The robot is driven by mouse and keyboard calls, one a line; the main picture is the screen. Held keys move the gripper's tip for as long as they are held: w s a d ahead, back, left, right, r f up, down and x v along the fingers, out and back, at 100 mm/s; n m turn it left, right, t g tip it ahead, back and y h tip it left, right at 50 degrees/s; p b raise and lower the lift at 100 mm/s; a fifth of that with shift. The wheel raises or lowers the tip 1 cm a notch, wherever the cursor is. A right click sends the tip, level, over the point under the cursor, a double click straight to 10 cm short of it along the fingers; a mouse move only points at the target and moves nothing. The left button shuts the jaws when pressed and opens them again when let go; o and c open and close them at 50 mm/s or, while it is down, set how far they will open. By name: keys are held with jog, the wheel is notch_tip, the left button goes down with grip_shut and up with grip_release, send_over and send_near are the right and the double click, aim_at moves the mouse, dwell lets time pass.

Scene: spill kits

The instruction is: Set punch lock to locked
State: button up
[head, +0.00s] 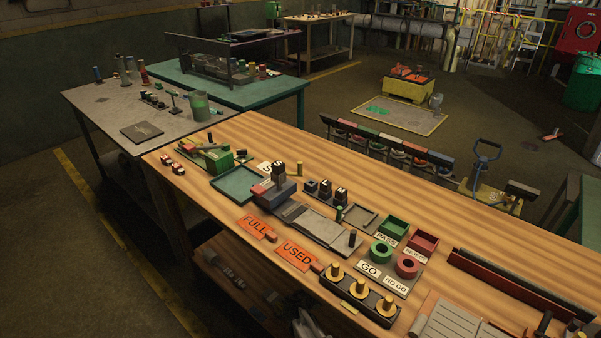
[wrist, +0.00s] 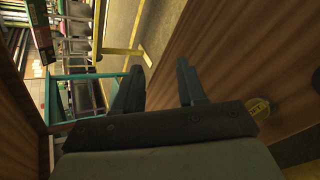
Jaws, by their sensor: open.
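A small dark press-like fixture (head: 272,193) with a red part on its left side stands mid-bench in the head view. The wrist view does not show the fixture.
The wooden bench (head: 460,230) holds a teal tray (head: 237,185), an orange FULL card (head: 256,228), an orange USED card (head: 297,254), green (head: 391,229) and red (head: 423,243) boxes, and a rack with brass-coloured posts (head: 357,290). Bare wood lies along its back edge.

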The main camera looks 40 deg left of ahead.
jog(key=s+a+r+n+y, duration=0.2)
jog(key=s+a+r, duration=0.15)
jog(key=a, duration=0.45)
jog(key=s+a+r+n+y, duration=0.2)
jog(key=s+a, duration=0.2)
jog(key=a, duration=0.4)
jog(key=s+a+r+n+y, duration=0.35)
jog(key=s+a+r, duration=0.55)
jog(key=s+a, duration=0.35)
jog(key=s+a+r+n+y, duration=0.3)
jog(key=s+a+r+y, duration=0.2)
jog(key=s+a+r, duration=0.55)
notch_tip(320, 180, up, 7)
jog(key=a+m+t+h, duration=0.1)
jog(key=m+t+h, duration=0.1)
jog(key=m, duration=0.4)
jog(key=m+g+h, duration=0.6)
jog(key=m+h, duration=0.9)
jog(key=m, duration=1.9)
send_near(300, 165)
jog(key=x, duration=1)
jog(key=shift+w+a+f, duration=0.25)
